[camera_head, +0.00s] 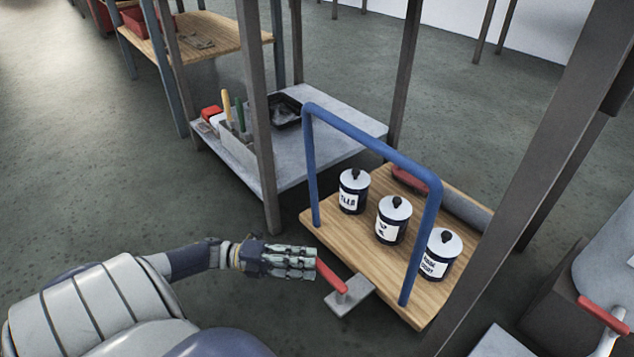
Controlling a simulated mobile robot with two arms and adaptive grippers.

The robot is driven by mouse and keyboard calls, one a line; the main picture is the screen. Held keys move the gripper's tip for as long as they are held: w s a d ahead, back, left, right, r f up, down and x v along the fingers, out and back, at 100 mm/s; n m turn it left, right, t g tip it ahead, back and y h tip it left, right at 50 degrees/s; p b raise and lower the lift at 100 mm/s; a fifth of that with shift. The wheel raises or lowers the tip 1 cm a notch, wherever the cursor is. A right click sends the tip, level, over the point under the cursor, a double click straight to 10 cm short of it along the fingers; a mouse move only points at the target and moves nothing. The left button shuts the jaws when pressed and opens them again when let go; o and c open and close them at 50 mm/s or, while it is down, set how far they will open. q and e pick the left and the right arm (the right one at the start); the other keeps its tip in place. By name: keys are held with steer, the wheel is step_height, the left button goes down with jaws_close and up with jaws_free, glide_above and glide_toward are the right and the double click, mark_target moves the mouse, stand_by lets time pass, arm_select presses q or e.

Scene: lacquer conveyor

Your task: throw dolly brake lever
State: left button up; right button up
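The dolly (331,213) has a wooden deck and a blue push handle (374,147). Its red brake lever (331,273) rises at a tilt from a grey plate (351,299) at the dolly's near edge. My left gripper (312,263) reaches in from the left, and its fingertips are right at the lever's upper end. I cannot tell whether they touch it. The fingers look close together, but whether they are shut does not show. My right gripper is not in view.
Several things stand on the dolly, including white-lidded cans (393,219). A grey shelf (322,160) behind holds tools and a black tray (286,112). Steel posts (257,120) rise near the dolly. Another red handle (604,315) is at the lower right. Open floor lies left.

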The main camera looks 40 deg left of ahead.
arm_select(q)
steer(key=v, duration=0.8)
steer(key=shift+a, duration=0.15)
steer(key=shift+s+r, duration=0.1)
